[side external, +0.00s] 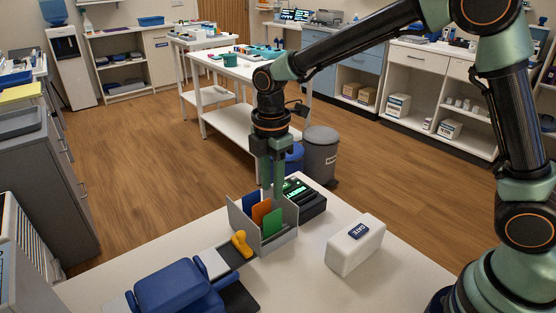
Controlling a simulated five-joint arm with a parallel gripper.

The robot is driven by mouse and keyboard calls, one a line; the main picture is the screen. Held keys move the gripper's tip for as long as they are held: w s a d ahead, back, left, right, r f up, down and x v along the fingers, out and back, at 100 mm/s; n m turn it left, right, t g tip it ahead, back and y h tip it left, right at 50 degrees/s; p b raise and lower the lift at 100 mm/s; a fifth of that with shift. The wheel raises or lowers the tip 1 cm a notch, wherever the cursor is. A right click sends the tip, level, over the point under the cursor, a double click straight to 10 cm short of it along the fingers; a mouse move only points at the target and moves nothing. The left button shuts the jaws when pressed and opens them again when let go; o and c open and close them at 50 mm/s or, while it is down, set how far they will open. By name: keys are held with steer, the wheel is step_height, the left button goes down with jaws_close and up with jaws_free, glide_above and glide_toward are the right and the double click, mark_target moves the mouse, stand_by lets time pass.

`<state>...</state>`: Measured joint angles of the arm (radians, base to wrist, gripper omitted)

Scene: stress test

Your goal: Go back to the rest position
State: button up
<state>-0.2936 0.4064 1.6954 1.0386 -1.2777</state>
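My gripper (273,180) points straight down over the grey divided holder (283,238) on the white table. Its narrow fingers reach down to the holder's back part. The lower ends are partly hidden or blend with the holder, so I cannot tell whether they are apart or hold something. The holder has a blue card (249,202), an orange card (262,213) and a green card (272,223) upright in it.
A yellow-handled stamp (241,244) stands beside the holder, left. A black device with a lit green display (303,195) is close behind it. A white box labelled DATE (355,246) stands right. A blue device (180,287) is front left. Table between box and holder is clear.

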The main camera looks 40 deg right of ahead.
step_height(320, 180, up, 5)
steer(key=shift+r, duration=0.1)
stand_by(0.4)
steer(key=s+d+r+m+t, duration=0.2)
steer(key=s+d+m, duration=0.4)
steer(key=m, duration=0.3)
steer(key=s+d+r+m+t, duration=0.3)
steer(key=s+d+m, duration=0.3)
steer(key=m, duration=0.3)
steer(key=shift+s+d+t, duration=0.3)
steer(key=shift+s, duration=0.35)
steer(key=shift+r, duration=0.15)
